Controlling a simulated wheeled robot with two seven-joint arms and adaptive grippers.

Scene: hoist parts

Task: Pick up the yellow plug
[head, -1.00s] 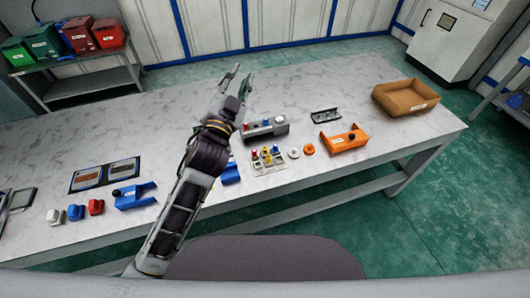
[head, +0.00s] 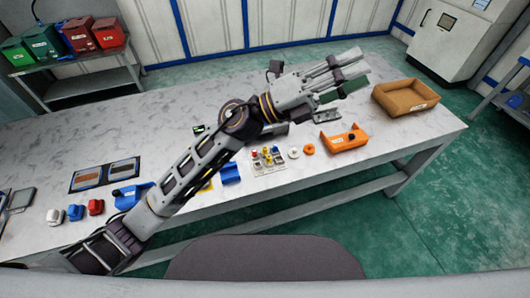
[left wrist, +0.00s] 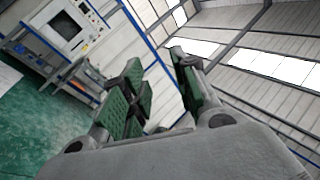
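The yellow plug (head: 267,157) looks like one of the small yellow parts in a pale holder (head: 262,168) on the table, among red and blue ones. It is too small to see in detail. My left gripper (head: 355,72) is high over the far right part of the table, well beyond the plug and pointing right. Its fingers are apart with nothing between them. My right gripper is not in view.
White and orange rings (head: 294,153) lie right of the holder, near an orange bracket (head: 343,141). A brown tray (head: 405,98) is at the right end. A blue bracket (head: 231,173) lies left of the holder. My left arm hides part of the table's middle.

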